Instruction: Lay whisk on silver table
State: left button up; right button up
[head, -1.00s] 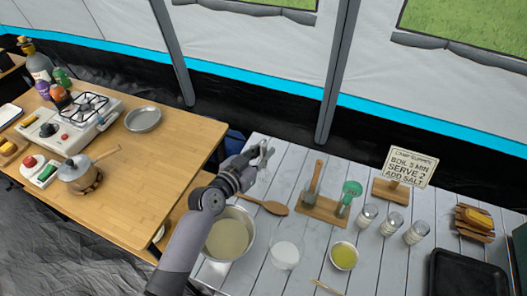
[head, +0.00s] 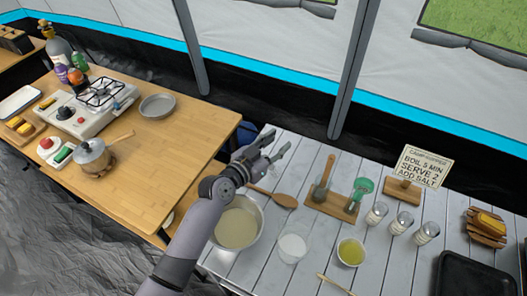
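My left gripper (head: 279,143) is above the back left part of the silver-grey slatted table (head: 306,163). Its two dark fingers are spread apart, and I see nothing clearly between them. I cannot make out a whisk in this view; it may be hidden behind the gripper or arm. My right gripper is not in view.
A metal bowl (head: 238,228), a wooden spoon (head: 284,200), a wooden utensil stand (head: 330,203), several jars (head: 400,222) and a sign (head: 424,165) occupy the slatted table. A wooden table (head: 170,140) with a stove (head: 85,118) stands left.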

pick_arm(q)
jog(key=b+v, duration=0.1)
jog(key=v, duration=1)
jog(key=shift+s+a+b, duration=0.2)
jog(key=shift+s+b, duration=0.1)
jog(key=shift+b, duration=0.05)
jog(key=shift+f, duration=0.1)
